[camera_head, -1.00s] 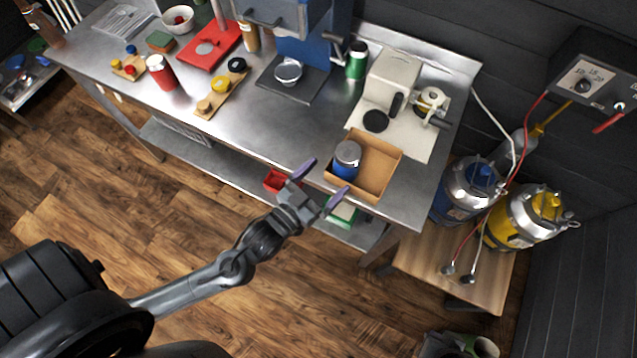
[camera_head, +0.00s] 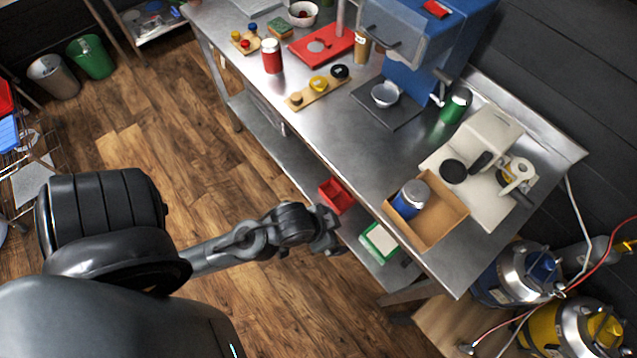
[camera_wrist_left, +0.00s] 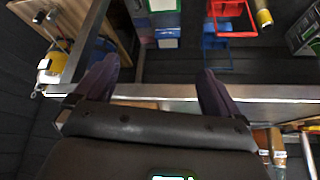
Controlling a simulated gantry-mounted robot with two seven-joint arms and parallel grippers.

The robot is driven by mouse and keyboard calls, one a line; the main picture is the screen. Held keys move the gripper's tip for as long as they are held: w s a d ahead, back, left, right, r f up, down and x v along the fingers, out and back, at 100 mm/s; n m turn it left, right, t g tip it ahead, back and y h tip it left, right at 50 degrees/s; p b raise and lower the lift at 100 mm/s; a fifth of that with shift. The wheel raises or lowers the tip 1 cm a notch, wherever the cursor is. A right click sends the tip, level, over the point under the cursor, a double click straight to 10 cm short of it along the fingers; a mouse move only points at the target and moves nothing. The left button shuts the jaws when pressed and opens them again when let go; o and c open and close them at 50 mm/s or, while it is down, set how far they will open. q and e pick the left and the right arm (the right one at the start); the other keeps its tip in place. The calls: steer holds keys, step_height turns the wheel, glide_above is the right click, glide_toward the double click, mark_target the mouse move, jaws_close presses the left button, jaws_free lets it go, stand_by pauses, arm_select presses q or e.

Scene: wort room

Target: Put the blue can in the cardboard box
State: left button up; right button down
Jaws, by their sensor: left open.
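The blue can (camera_head: 409,198), with a grey top, stands in the left corner of the open cardboard box (camera_head: 446,224) on the metal table. It looks roughly upright, but the near wall hides its base. My left gripper (camera_head: 326,232) is off the table's front edge, left of the box and apart from it. Its fingers are hard to make out in the head view. In the left wrist view my left gripper (camera_wrist_left: 158,88) shows two purple fingers spread wide with nothing between them. My right gripper is not in view.
A white scale-like machine (camera_head: 483,150) stands behind the box, and a green can (camera_head: 455,106) beside it. A red bin (camera_head: 336,196) and a green-white box (camera_head: 380,242) sit on the lower shelf. The metal table (camera_head: 350,140) is clear left of the box.

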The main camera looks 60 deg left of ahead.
arm_select(q)
steer(key=shift+s+a+g+y, duration=0.15)
steer(key=shift+s+a+g, duration=0.15)
steer(key=shift+s+g, duration=0.45)
steer(key=shift+s+a+g+y, duration=0.15)
steer(key=shift+s+a+g, duration=0.15)
steer(key=shift+s, duration=0.7)
step_height(320, 180, up, 20)
steer(key=p, duration=1.9)
steer(key=shift+f, duration=0.25)
